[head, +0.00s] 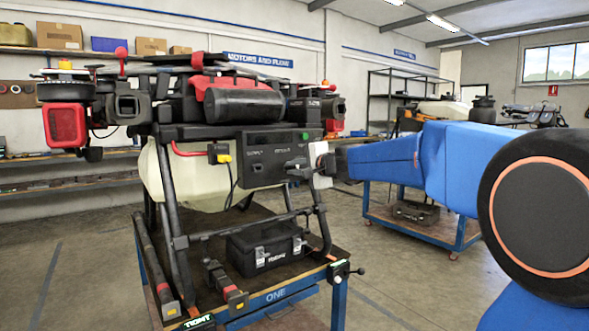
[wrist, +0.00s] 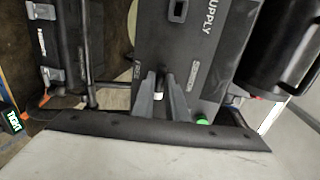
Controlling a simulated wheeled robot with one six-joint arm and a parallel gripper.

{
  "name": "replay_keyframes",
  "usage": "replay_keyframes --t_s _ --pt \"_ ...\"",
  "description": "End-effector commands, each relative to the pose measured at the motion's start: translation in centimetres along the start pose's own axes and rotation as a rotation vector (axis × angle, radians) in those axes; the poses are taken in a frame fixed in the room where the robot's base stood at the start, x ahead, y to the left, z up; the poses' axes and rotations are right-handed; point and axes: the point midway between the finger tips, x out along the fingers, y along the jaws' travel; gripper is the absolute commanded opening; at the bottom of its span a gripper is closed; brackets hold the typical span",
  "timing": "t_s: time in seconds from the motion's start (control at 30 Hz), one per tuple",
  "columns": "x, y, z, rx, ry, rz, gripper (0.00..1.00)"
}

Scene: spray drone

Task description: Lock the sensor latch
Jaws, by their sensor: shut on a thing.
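The spray drone (head: 185,100) stands on a blue cart (head: 275,297) marked ONE. Its dark control panel (head: 262,158) faces me on the right side of the frame, and the panel (wrist: 190,40) fills the upper middle of the wrist view, with the word SUPPLY and a smaller label. My gripper (head: 303,168) is at the panel's right end. In the wrist view my gripper (wrist: 162,92) has its two grey fingers close together on a small dark latch (wrist: 159,76) on the panel. The fingers hide part of the latch, so whether it is locked cannot be told.
A green button (wrist: 203,121) is beside the fingers. A black toolbox (head: 265,248) and dark frame legs (head: 172,210) stand below the panel. A black cylinder (wrist: 282,45) is close by in the wrist view. Open floor (head: 372,265) lies right of the cart.

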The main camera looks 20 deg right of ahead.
Motion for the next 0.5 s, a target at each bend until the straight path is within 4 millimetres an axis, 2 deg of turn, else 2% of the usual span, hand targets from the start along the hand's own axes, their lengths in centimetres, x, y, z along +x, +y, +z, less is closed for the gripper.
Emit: replay_keyframes --t_s 0.03,0.07,0.13,0.5 --pt "0.05 0.15 0.06 0.0 -0.002 0.002 0.0" --pt "0.05 0.15 0.06 0.0 -0.002 0.002 0.15" --pt "0.05 0.14 0.06 0.0 -0.002 0.002 0.31" --pt "-0.3 0.03 -0.01 0.0 0.0 0.0 0.31"
